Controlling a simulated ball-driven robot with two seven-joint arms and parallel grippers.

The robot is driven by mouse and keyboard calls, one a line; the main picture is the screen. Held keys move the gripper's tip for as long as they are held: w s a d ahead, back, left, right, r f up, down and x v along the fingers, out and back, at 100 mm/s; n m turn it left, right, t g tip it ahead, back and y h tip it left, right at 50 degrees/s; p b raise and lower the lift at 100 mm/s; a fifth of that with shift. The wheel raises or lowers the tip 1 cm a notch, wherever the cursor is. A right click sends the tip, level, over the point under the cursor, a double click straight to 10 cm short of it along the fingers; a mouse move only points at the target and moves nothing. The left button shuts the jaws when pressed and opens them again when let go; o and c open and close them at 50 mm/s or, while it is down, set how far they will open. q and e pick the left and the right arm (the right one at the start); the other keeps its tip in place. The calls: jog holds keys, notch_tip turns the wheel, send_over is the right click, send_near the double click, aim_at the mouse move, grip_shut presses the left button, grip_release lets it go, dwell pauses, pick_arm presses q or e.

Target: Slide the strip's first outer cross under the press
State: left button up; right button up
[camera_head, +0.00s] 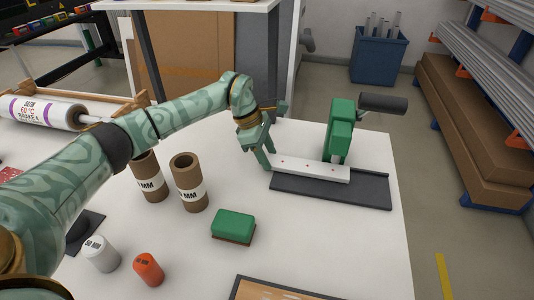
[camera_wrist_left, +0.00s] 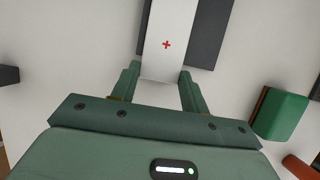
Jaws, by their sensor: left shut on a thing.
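The white strip (camera_head: 312,169) lies on a dark base plate (camera_head: 330,191) at the foot of the green press (camera_head: 341,128), which has a black handle (camera_head: 383,103). Small marks dot the strip, too small to read in the head view. In the left wrist view, a red cross (camera_wrist_left: 166,44) shows on the strip (camera_wrist_left: 172,20), ahead of the fingertips. My left gripper (camera_head: 268,160) is shut on the strip's left end; its two fingers (camera_wrist_left: 159,76) flank that end in the wrist view. My right gripper is not in view.
A green block with a brown underside (camera_head: 233,226) lies in front of the strip. Two cardboard tubes (camera_head: 189,182) stand left, near a white roll (camera_head: 101,254) and an orange roll (camera_head: 148,269). A framed board (camera_head: 275,291) lies at the front. The table's right edge is near the plate.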

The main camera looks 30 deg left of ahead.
pick_arm(q)
jog(key=o, duration=1.1)
jog(key=shift+r, duration=0.1)
jog(key=p+v, duration=0.4)
jog(key=v, duration=1.2)
jog(key=shift+r, duration=0.1)
